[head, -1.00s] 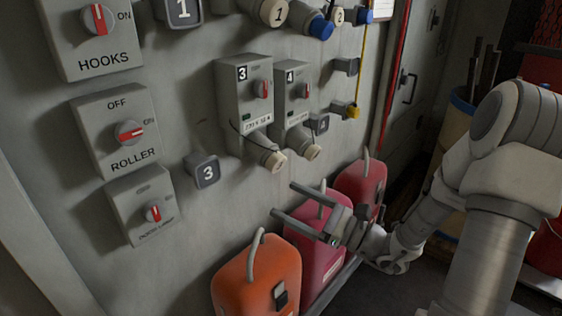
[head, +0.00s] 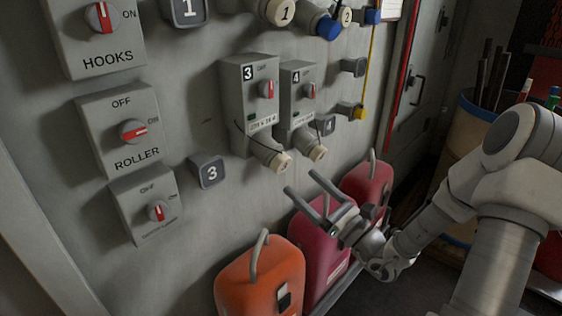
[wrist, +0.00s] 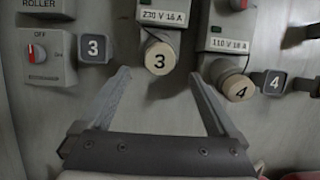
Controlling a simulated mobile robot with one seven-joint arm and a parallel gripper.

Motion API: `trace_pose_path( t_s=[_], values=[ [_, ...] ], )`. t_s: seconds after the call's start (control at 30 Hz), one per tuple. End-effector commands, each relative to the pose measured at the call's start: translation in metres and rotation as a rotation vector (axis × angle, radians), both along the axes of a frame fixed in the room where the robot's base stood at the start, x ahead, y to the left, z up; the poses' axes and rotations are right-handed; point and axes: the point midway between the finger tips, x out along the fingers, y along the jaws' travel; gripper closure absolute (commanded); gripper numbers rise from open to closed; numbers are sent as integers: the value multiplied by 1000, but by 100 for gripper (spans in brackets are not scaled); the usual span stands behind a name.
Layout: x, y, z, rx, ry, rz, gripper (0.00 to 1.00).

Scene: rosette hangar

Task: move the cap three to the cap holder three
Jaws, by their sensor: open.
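Cap three is a beige round cap (wrist: 160,58) marked 3, on the angled socket of the grey box (head: 247,92) labelled 3. In the head view the cap (head: 281,163) shows at the lower end of that socket. Cap holder three is a dark grey block (head: 207,172) marked 3, on the wall left of the cap. The holder (wrist: 95,48) is empty in the wrist view. My gripper (head: 300,181) is open and empty, below and right of cap three in the head view. In the wrist view my gripper (wrist: 160,75) has its fingers apart, with the cap between and beyond the tips.
A beige cap marked 4 (wrist: 238,87) sits on box four, close to my right fingertip in the wrist view. Holder four (head: 325,124) is beside it. Orange (head: 258,277) and red (head: 322,248) canisters stand below. The wall between holder three and box three is clear.

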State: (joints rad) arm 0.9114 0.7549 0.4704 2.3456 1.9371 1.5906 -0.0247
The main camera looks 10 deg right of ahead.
Motion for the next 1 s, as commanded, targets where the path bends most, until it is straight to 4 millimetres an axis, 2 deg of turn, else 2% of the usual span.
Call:
trace_pose_path(
  t_s=[0.2,0.43,1.0],
  values=[
    [25,19,15,-1,-2,4,5],
    [44,32,22,0,-1,2,5],
    [50,36,23,-1,-1,1,5]
  ],
)
